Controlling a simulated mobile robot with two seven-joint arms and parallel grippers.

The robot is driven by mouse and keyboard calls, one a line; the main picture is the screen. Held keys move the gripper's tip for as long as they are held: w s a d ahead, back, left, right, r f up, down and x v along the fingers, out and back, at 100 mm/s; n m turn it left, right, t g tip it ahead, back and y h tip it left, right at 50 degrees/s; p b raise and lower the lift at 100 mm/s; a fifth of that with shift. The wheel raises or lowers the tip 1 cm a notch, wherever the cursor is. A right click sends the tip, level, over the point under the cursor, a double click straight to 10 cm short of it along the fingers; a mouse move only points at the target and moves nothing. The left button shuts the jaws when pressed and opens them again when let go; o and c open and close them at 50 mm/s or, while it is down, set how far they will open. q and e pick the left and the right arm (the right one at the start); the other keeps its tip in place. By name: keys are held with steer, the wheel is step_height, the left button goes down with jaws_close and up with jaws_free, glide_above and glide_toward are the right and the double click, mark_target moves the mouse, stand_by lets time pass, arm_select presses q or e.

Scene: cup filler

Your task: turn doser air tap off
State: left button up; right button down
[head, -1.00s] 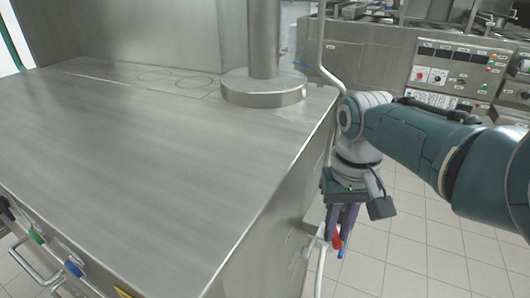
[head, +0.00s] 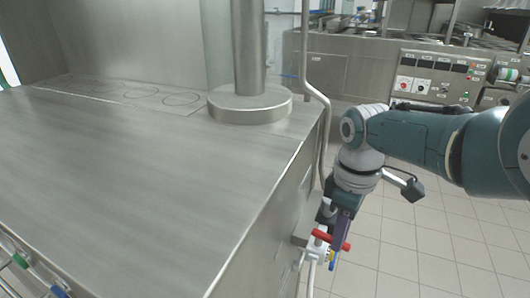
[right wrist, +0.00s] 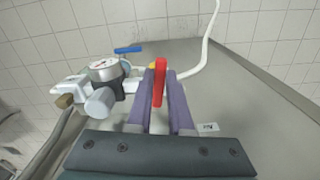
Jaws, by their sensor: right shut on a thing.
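A tap with a red handle (head: 322,236) is on pipework beside the metal cabinet's right side. My right gripper (head: 340,238) reaches down to it. In the right wrist view the red handle (right wrist: 160,82) stands between the purple fingers of the right gripper (right wrist: 161,92), which are shut on it. A blue handle (right wrist: 128,49) is just beyond, to the left; it also shows below the red one in the head view (head: 332,262). The tap body is mostly hidden by the fingers. My left gripper is out of view.
A pressure gauge (right wrist: 104,66) with white fittings sits left of the fingers in the wrist view. The steel cabinet top (head: 150,170) is broad and bare. A pale pipe (head: 323,120) runs down its right side. Tiled floor (head: 430,235) is clear to the right.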

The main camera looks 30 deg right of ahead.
steer(key=shift+w+d+n, duration=0.2)
steer(key=shift+d+n, duration=0.1)
steer(key=shift+n, duration=0.7)
steer(key=c, duration=0.8)
jaws_free()
step_height(320, 180, up, 10)
steer(key=p, duration=0.6)
